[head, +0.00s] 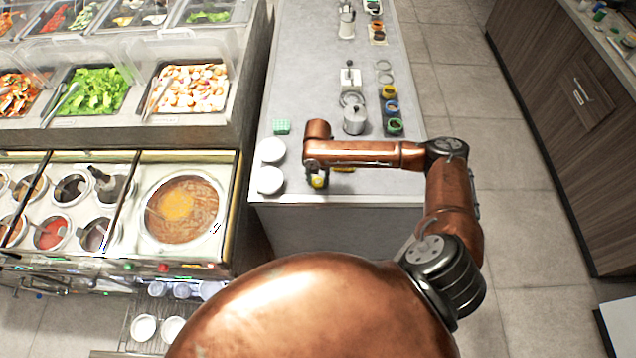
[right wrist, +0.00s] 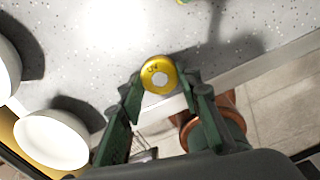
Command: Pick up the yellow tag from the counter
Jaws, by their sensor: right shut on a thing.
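The yellow tag (right wrist: 158,70) is a round yellow disc with a pale centre and dark marks. In the right wrist view it sits between the fingertips of my right gripper (right wrist: 161,84), which is shut on it. In the head view the tag (head: 319,182) shows below my right gripper (head: 317,174), by the near edge of the grey counter (head: 290,192). I cannot tell whether the tag touches the counter. My left gripper is not in view.
Two white bowls (head: 270,181) stand just left of my right gripper, close to it. A green block (head: 282,127), a metal canister (head: 354,121) and a row of coloured rings (head: 391,107) lie farther back. The food bar with a soup well (head: 222,211) is left.

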